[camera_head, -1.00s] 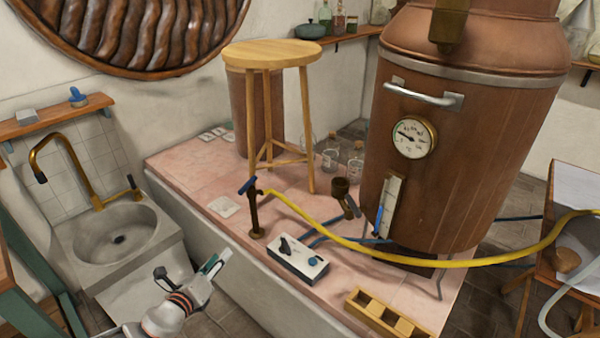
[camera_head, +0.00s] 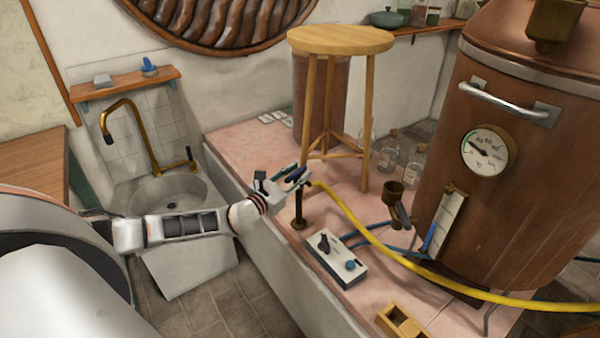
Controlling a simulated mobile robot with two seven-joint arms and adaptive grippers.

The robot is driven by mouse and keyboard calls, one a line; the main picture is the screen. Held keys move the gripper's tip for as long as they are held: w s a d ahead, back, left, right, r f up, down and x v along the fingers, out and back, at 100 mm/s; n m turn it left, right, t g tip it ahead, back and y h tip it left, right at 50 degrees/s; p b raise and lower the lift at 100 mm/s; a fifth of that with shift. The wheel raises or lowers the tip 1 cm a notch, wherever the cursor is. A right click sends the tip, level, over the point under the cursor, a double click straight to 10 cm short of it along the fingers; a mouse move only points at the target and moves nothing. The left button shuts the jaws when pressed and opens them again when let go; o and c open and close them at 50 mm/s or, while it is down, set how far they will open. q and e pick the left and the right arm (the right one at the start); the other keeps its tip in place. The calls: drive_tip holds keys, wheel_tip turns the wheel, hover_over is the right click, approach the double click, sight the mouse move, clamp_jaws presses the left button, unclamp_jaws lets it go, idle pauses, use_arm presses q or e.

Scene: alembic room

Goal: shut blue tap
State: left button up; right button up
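The blue tap is a dark upright standpipe (camera_head: 299,209) on the pink tiled platform, with a blue handle (camera_head: 297,174) at its top. A yellow hose runs from it to the right. My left gripper (camera_head: 281,181) is at the top of the tap, just left of the handle, and partly overlaps it in the picture. I cannot tell whether the fingers touch the handle or how far apart they are. My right gripper is not in view.
A switch box (camera_head: 336,260) with a blue knob stands in front of the tap. A wooden stool (camera_head: 340,40) is behind it. A large copper still (camera_head: 500,210) stands right, with the yellow hose (camera_head: 380,252) crossing before it. A sink (camera_head: 165,195) lies left.

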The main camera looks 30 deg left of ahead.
use_arm(q)
drive_tip(key=shift+w, duration=0.45)
drive_tip(key=shift+c, duration=0.4)
clamp_jaws()
